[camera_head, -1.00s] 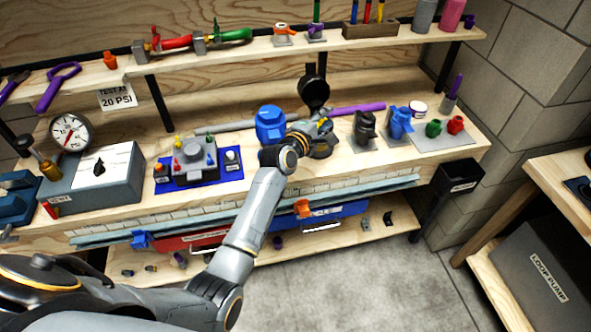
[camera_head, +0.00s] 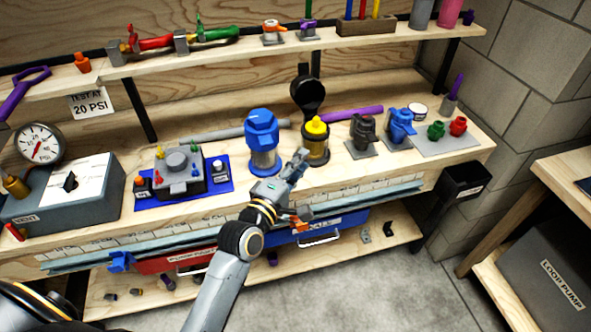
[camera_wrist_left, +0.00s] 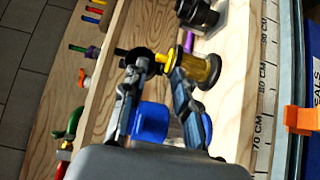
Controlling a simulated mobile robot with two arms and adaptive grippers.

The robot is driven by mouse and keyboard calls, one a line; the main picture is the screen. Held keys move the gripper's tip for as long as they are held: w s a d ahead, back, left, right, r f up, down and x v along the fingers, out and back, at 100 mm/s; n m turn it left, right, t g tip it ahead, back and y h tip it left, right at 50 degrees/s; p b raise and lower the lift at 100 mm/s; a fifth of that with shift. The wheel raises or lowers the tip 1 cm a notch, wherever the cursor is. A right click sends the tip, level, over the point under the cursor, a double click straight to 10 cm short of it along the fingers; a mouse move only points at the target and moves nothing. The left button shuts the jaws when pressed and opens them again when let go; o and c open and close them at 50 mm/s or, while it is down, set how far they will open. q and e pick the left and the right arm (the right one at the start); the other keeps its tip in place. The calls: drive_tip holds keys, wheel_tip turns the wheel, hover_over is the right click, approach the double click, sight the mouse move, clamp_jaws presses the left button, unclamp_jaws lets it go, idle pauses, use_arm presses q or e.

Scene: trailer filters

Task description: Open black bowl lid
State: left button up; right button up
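The black bowl (camera_head: 315,157) stands on the bench, with a yellow capped part (camera_head: 317,127) in its top. Its round black lid (camera_head: 306,92) stands raised behind it, tilted up on edge. In the left wrist view, the yellow part (camera_wrist_left: 203,70) shows beyond the fingertips and the dark lid (camera_wrist_left: 137,57) lies left of it. My left gripper (camera_head: 300,160) is just in front of the bowl, low and to its left, apart from the lid. In the left wrist view its fingers (camera_wrist_left: 153,85) are spread, with nothing held between them. My right gripper is not in view.
A blue-capped filter (camera_head: 262,135) stands close left of the bowl. A grey valve (camera_head: 362,132) and blue valve (camera_head: 401,125) stand right. A purple bar (camera_head: 350,114) and grey pipe (camera_head: 235,131) lie behind. The shelf (camera_head: 250,47) overhangs the back.

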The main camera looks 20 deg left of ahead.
use_arm(q)
drive_tip(key=shift+s+a, duration=0.1)
drive_tip(key=shift+s, duration=0.8)
drive_tip(key=shift+c, duration=0.5)
